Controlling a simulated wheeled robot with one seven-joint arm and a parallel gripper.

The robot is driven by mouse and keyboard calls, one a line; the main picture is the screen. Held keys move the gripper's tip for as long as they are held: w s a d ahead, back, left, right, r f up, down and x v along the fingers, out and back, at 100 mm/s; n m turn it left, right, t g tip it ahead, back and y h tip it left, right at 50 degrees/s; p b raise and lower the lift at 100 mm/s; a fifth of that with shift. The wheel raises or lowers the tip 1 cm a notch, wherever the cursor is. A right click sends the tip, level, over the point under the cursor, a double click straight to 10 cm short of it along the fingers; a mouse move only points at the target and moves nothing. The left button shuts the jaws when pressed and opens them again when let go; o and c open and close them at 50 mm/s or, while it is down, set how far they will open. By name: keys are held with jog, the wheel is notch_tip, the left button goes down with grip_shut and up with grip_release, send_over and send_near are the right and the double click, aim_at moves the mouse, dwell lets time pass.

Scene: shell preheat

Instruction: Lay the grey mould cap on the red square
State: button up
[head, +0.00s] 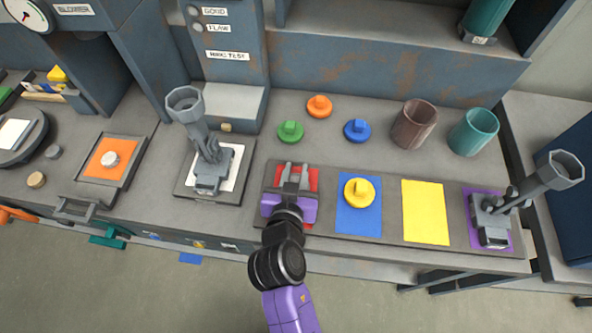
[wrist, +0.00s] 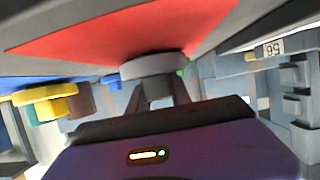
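My gripper (head: 292,176) points down over the red square (head: 311,183) at the left end of the dark mat. The red square fills the top of the wrist view (wrist: 130,30), which looks upside down. The grey mould cap (wrist: 153,65) shows there as a pale grey disc against the red. My two fingers (wrist: 162,92) stand close on either side of its knob, and the gripper looks shut on it. In the head view my fingers and hand mostly hide the cap. I cannot tell whether its underside touches the square.
Right of the red square, a yellow cap (head: 359,193) sits on the blue square, beside a bare yellow square (head: 425,212). A grey tool (head: 492,222) stands on the purple square. Green (head: 290,132), orange (head: 319,106) and blue (head: 357,131) caps lie behind, near two cups (head: 414,125).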

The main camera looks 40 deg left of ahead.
jog(key=o, duration=0.4)
jog(key=shift+o, duration=0.2)
jog(key=shift+r+p, duration=0.2)
jog(key=shift+p, duration=0.1)
jog(key=shift+s+d, duration=0.25)
jog(key=shift+s, duration=0.05)
jog(key=b+v, duration=0.1)
jog(key=v, duration=1)
jog(key=shift+s+r, duration=0.1)
jog(key=shift+r, duration=0.05)
